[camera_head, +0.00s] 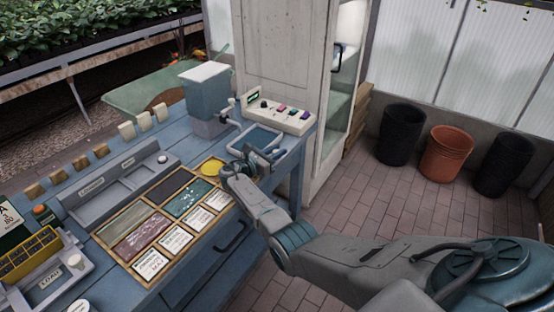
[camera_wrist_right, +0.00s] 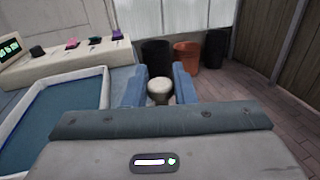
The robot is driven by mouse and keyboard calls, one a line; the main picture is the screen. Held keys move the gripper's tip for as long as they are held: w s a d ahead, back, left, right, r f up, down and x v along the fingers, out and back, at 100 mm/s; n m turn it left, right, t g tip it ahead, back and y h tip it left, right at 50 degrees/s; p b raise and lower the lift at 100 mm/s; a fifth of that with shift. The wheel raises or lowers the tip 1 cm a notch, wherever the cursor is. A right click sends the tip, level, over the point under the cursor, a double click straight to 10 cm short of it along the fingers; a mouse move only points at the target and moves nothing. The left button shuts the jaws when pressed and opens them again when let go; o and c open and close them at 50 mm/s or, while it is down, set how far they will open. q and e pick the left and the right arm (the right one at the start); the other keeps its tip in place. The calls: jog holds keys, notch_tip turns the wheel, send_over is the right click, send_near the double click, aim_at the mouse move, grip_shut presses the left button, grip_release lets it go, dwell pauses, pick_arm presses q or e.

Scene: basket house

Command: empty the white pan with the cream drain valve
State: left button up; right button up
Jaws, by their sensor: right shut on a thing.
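The white pan (camera_head: 281,150) sits on the blue bench near its right end, and its blue interior shows. In the right wrist view the pan (camera_wrist_right: 104,92) is at the left, and its inside looks filled with flat blue; I cannot tell the level. My right gripper (camera_head: 250,163) is beside the pan's near side. In the right wrist view its two blue fingers are either side of the cream drain valve (camera_wrist_right: 159,88), and the gripper is shut on its knob. In the head view my gripper hides the valve. My left gripper is out of view.
A control box (camera_head: 285,116) with coloured knobs stands behind the pan. A grey-blue tank (camera_head: 208,105) with a tap is to its left. A yellow dish (camera_head: 212,166) and a panel of sample trays lie nearby. Dark and terracotta pots (camera_head: 446,153) stand on the brick floor.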

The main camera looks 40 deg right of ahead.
jog(key=shift+a+f+m+g+b, duration=0.3)
jog(key=shift+m+g+b, duration=0.2)
jog(key=shift+g+b, duration=0.3)
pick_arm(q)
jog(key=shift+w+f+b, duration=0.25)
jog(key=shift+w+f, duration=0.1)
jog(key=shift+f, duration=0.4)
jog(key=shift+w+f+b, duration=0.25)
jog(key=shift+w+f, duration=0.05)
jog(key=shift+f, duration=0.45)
pick_arm(e)
jog(key=shift+s+a+r+m+g, duration=0.15)
jog(key=shift+m+g, duration=0.25)
jog(key=shift+g, duration=0.3)
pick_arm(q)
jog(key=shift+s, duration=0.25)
pick_arm(e)
jog(key=o, duration=0.9)
jog(key=shift+o, duration=0.2)
jog(key=shift+r, duration=0.1)
